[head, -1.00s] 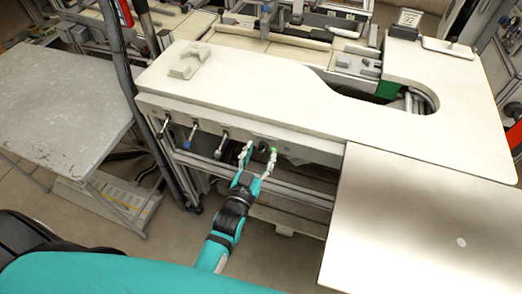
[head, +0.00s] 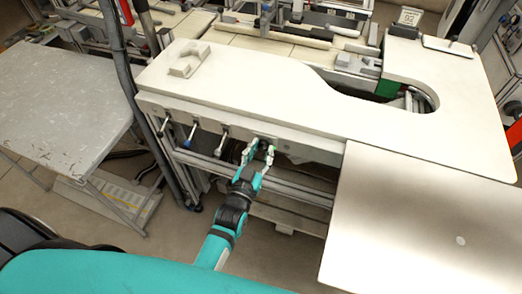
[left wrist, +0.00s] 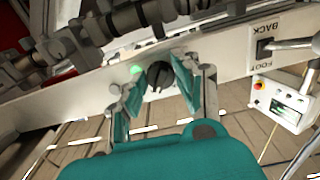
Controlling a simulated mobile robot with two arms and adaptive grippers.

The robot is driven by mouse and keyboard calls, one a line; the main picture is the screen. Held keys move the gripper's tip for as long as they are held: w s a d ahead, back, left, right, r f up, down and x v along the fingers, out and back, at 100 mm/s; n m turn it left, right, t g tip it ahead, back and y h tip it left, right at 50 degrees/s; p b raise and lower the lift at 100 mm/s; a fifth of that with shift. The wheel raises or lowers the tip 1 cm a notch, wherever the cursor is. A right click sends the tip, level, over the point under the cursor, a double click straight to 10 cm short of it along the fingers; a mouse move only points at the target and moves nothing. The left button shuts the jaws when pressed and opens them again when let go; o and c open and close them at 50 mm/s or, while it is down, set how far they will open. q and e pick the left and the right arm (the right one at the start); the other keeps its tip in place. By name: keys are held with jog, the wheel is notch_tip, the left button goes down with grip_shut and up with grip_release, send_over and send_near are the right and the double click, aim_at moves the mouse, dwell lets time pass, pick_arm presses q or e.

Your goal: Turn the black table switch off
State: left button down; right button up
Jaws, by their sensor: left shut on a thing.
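The black table switch (left wrist: 158,76) is a round black knob on the pale front rail under the white table. It shows small and dark in the head view (head: 262,144). A green light (left wrist: 137,70) glows beside it in the left wrist view. My left gripper (head: 258,150) reaches the rail from below, one finger on each side of the knob. My right gripper is not in view.
A rocker switch labelled BACK and FOOT (left wrist: 265,46) sits farther along the rail. Several levers (head: 222,140) stick out of the rail left of my gripper. The white tabletop (head: 260,95) is above, a metal panel (head: 420,220) lies right, and a grey table (head: 60,105) stands left.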

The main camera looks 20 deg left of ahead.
pick_arm(q)
jog(key=shift+n, duration=0.3)
jog(key=n+p, duration=0.1)
jog(key=n, duration=0.1)
jog(key=shift+r+n, duration=0.1)
jog(key=shift+n, duration=0.2)
jog(key=n, duration=0.3)
jog(key=shift+n+p, duration=0.3)
jog(key=n, duration=0.3)
jog(key=shift+d+n, duration=0.1)
jog(key=shift+n, duration=2.1)
jog(key=c, duration=1)
grip_release()
